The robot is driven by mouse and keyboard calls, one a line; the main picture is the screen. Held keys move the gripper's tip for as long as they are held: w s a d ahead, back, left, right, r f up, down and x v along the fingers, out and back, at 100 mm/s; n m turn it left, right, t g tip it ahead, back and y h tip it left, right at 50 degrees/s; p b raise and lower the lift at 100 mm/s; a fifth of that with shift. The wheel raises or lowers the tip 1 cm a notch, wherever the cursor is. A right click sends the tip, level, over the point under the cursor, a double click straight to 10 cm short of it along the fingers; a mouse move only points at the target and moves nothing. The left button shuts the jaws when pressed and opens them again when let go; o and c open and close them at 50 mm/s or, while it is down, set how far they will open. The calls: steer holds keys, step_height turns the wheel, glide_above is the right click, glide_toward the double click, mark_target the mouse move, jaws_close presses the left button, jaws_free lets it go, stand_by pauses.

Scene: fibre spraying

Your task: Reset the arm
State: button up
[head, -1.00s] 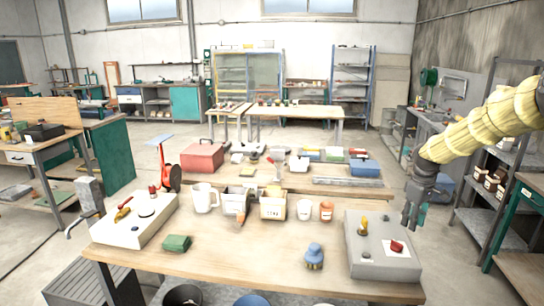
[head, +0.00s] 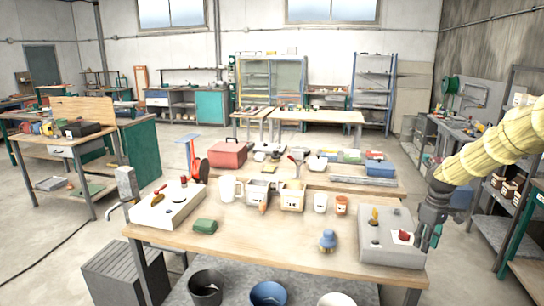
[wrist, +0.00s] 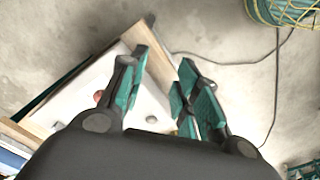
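My gripper (head: 430,236) hangs at the right end of the wooden workbench (head: 290,246), beside the grey control box (head: 372,254) with a yellow knob and a red button. My arm above it wears a yellow quilted cover. In the wrist view, the two green-padded fingers of my gripper (wrist: 160,88) are spread apart. Nothing is between them. Below them in that view are the box's pale top (wrist: 85,92), the wooden bench edge and bare concrete floor.
The bench holds a white control box (head: 150,214), a green block (head: 205,226), a white jug (head: 229,188), bins, cups and a blue knobbed item (head: 328,240). Buckets (head: 268,293) stand in front. Shelving (head: 500,220) stands to the right. A cable crosses the floor in the wrist view.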

steer(key=s+a+f+m+b, duration=0.1)
steer(key=s+a+f, duration=0.55)
steer(key=f, duration=0.35)
steer(key=s+a+f+m, duration=0.1)
steer(key=s+a+f, duration=0.55)
steer(key=f, duration=0.35)
steer(key=s+a+f+m+b, duration=0.1)
steer(key=s+a+f, duration=0.55)
steer(key=f, duration=0.45)
steer(key=s+a+f+m, duration=0.1)
steer(key=s+a+f, duration=0.2)
steer(key=s, duration=1.3)
steer(key=s+a+f+m+b, duration=0.1)
steer(key=s+a+f, duration=0.3)
steer(key=s, duration=1.2)
steer(key=shift+a+m, duration=0.3)
steer(key=shift+m, duration=0.2)
